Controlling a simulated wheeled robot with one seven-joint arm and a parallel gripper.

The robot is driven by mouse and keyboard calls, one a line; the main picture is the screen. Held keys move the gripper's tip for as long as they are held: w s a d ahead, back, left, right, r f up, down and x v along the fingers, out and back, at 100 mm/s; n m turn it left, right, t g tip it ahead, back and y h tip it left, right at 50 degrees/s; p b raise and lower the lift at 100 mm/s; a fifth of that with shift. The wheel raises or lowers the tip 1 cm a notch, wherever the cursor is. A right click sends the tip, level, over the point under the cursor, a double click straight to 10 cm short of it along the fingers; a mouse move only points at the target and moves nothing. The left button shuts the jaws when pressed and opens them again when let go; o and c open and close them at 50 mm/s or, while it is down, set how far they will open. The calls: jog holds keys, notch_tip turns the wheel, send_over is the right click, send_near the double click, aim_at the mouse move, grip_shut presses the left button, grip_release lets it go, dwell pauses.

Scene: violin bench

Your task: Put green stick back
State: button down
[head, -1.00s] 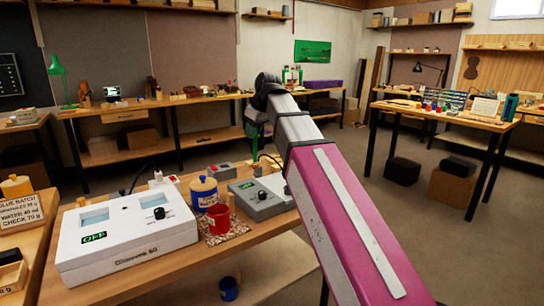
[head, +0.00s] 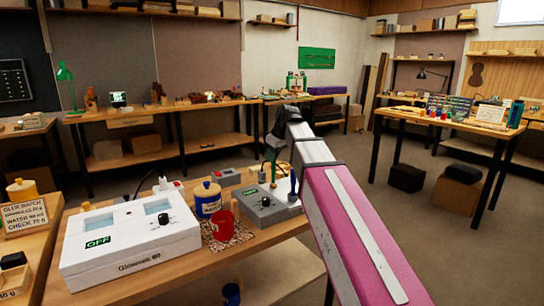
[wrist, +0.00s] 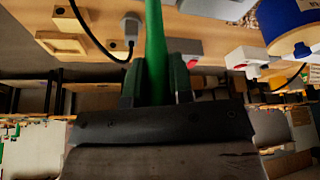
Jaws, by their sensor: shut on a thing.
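The green stick (wrist: 155,50) runs between the two dark fingers of my gripper (wrist: 155,86) in the wrist view, which are shut on it. In the head view my gripper (head: 275,146) is partly hidden by my arm, above the back right of the near bench. A bit of the green stick (head: 273,168) shows below it, close to the grey control box (head: 262,206). A blue upright piece (head: 292,181) stands beside the box's right end. Whether the stick's lower end touches anything is hidden.
Wooden blocks (wrist: 62,45) show in the wrist view.

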jog(key=shift+f, duration=0.15)
jog(key=c, duration=1)
grip_release()
jog(key=v, duration=1.2)
jog(key=shift+r, duration=0.25)
